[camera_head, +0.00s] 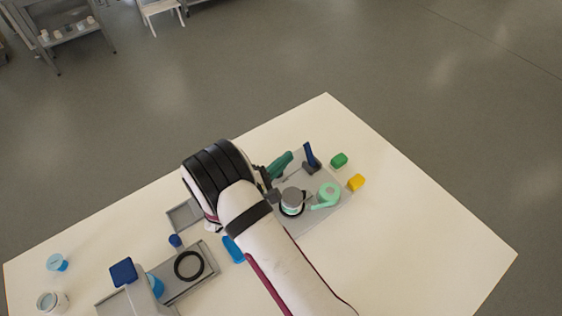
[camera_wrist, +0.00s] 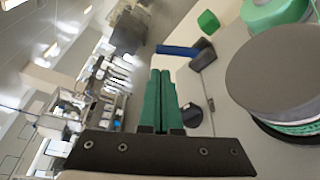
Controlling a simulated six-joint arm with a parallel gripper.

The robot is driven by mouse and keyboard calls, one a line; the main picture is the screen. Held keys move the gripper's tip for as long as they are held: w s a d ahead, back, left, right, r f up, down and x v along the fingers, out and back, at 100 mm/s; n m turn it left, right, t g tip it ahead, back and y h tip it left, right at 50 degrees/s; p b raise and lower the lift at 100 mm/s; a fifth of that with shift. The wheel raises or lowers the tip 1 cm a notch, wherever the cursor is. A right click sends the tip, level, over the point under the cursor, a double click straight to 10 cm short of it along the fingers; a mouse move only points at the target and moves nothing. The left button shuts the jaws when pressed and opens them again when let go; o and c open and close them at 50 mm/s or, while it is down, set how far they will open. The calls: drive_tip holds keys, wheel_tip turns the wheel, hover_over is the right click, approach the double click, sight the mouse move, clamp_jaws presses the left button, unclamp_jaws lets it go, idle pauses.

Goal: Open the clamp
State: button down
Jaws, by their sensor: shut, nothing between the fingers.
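The clamp (camera_head: 309,155) has an upright blue lever on a dark base and stands at the far edge of a grey plate. In the wrist view, the clamp's blue lever (camera_wrist: 180,51) points left from its dark block, just beyond my fingertips. My gripper (camera_head: 289,156) has green fingers, which are together and empty. In the head view they are just left of the lever. In the wrist view my gripper (camera_wrist: 161,72) points towards the lever, with a small gap seen between them. I cannot tell the exact depth of that gap.
A grey-topped round container (camera_head: 292,194) and a mint-green part (camera_head: 328,196) stand on the grey plate (camera_head: 325,215). Green (camera_head: 339,160) and yellow (camera_head: 356,182) blocks lie to the right. A grey fixture with a black ring (camera_head: 188,266) is at lower left. The table's right side is clear.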

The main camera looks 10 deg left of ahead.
drive_tip(key=x, duration=0.6)
drive_tip(key=shift+s+d+r, duration=0.25)
drive_tip(key=shift+s+r, duration=0.05)
drive_tip(key=v, duration=1)
drive_tip(key=shift+f, duration=0.2)
